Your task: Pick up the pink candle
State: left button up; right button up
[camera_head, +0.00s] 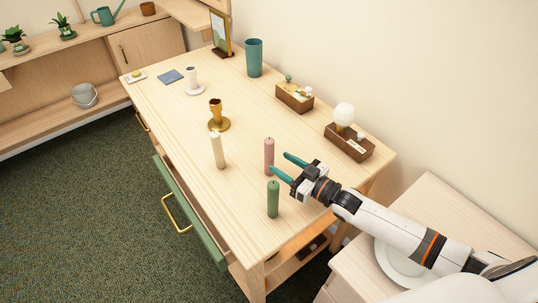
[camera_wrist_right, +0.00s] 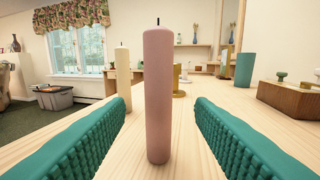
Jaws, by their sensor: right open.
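The pink candle (camera_head: 269,155) stands upright on the wooden table (camera_head: 160,110), between a cream candle (camera_head: 218,150) and a green candle (camera_head: 273,199). My right gripper (camera_head: 283,163) is open, its teal fingers reaching toward the pink candle from the right. In the right wrist view the pink candle (camera_wrist_right: 158,95) stands upright, centred between the two open fingers (camera_wrist_right: 158,135), with visible gaps on both sides. The cream candle (camera_wrist_right: 123,75) shows behind it to the left. My left gripper is in neither view.
A brass candle holder (camera_head: 217,116) and a white one (camera_head: 193,82) stand farther back. A teal cup (camera_head: 254,57), a wooden box (camera_head: 294,97) and a bulb lamp (camera_head: 347,136) line the wall side. A green drawer (camera_head: 190,212) is open at the front.

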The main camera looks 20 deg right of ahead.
aim_at(273, 160)
jog(key=shift+f+p+x, duration=0.15)
jog(key=shift+p+x, duration=0.15)
jog(key=shift+x, duration=1.1)
jog(key=shift+f+p+x, duration=0.15)
jog(key=shift+p+x, duration=0.15)
jog(key=shift+x, duration=1.1)
jog(key=shift+s, duration=0.1)
jog(key=c, duration=1)
